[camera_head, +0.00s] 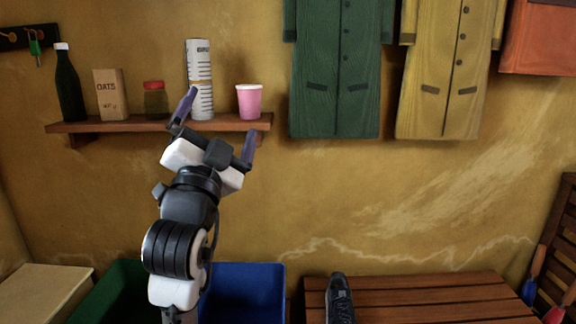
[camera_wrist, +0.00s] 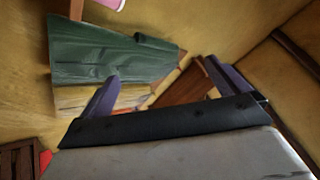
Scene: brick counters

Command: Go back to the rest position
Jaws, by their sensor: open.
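My gripper (camera_head: 216,126) is raised in front of the wall shelf in the head view, with its two purple fingers spread wide apart. Nothing is between the fingers. In the wrist view my gripper (camera_wrist: 165,90) also shows open and empty, with the green coat (camera_wrist: 110,55) beyond it. In the head view the fingers overlap the shelf area in the picture, near the white measuring cylinder (camera_head: 200,75) and the pink cup (camera_head: 249,101). I cannot tell how far the fingers are from the shelf.
The wooden shelf (camera_head: 100,126) also holds a dark bottle (camera_head: 68,85), an oats box (camera_head: 110,94) and a jar (camera_head: 155,100). A blue bin (camera_head: 245,290) and green bin (camera_head: 110,290) stand below. A dark shoe (camera_head: 340,300) lies on a slatted bench (camera_head: 430,297). Coats hang at right.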

